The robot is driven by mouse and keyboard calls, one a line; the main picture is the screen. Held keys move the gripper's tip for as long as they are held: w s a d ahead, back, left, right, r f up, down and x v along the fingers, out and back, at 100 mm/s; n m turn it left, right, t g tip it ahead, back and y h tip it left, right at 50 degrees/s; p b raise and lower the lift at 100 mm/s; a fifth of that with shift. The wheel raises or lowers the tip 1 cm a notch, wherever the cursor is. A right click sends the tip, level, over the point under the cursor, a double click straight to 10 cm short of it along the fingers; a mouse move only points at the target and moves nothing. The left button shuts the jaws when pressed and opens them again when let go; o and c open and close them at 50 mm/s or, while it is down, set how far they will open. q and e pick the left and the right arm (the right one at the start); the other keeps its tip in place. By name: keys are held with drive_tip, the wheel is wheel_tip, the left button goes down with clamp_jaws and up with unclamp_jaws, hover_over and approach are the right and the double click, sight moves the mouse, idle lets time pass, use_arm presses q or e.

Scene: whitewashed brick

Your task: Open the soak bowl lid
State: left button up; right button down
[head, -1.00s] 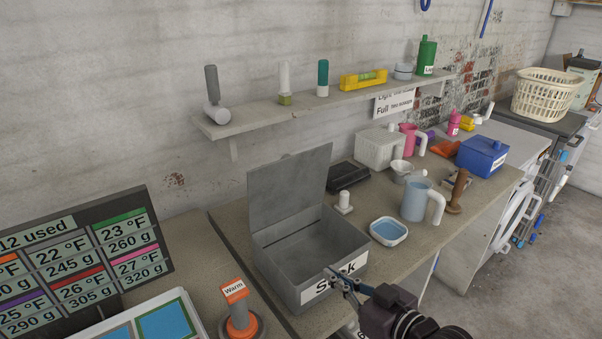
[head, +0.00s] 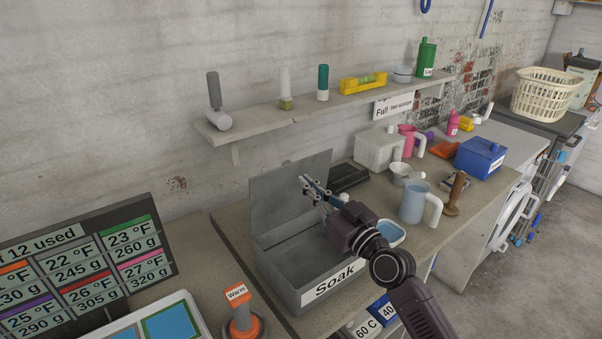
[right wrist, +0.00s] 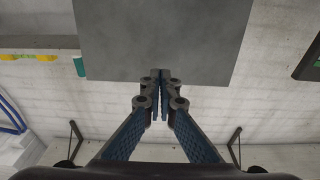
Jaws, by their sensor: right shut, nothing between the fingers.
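The soak bowl (head: 345,285) is a grey box with a "Soak" label on its front, standing on the worktop. Its grey lid (head: 275,190) stands up, raised at the back edge, and the inside shows empty where I can see it. In the head view my right gripper (head: 306,184) is shut and empty, above the bowl in front of the lid's upper right part. In the right wrist view the shut fingertips (right wrist: 160,76) overlap the lid's flat grey face (right wrist: 155,38); I cannot tell whether they touch it. My left gripper is not in view.
A shelf (head: 240,128) with bottles and a yellow level runs along the wall behind. A blue jug (head: 412,203) and a small blue-filled dish (head: 391,233) stand right of the bowl. An orange "Warm" handle (head: 241,312) and a display board (head: 85,265) are at left.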

sight(294, 171)
drive_tip(key=shift+x, duration=1.45)
drive_tip(key=b+x, duration=0.2)
drive_tip(key=x, duration=0.1)
drive_tip(key=shift+w+a+r, duration=0.15)
drive_tip(key=shift+w+a, duration=0.05)
drive_tip(key=shift+w, duration=0.1)
drive_tip(key=shift+w+a+r+p, duration=0.35)
drive_tip(key=shift+w+r+p, duration=0.15)
drive_tip(key=shift+p, duration=0.25)
drive_tip(key=shift+w+a+f+g+h+p, duration=0.1)
drive_tip(key=shift+w+a+g+h+p, duration=0.15)
drive_tip(key=shift+p, duration=0.2)
drive_tip(key=shift+w+f+g+p, duration=0.15)
drive_tip(key=shift+g+p, duration=0.1)
drive_tip(key=shift+p, duration=0.2)
drive_tip(key=shift+f+h, duration=0.1)
drive_tip(key=shift+h, duration=0.15)
drive_tip(key=shift+w, duration=0.1)
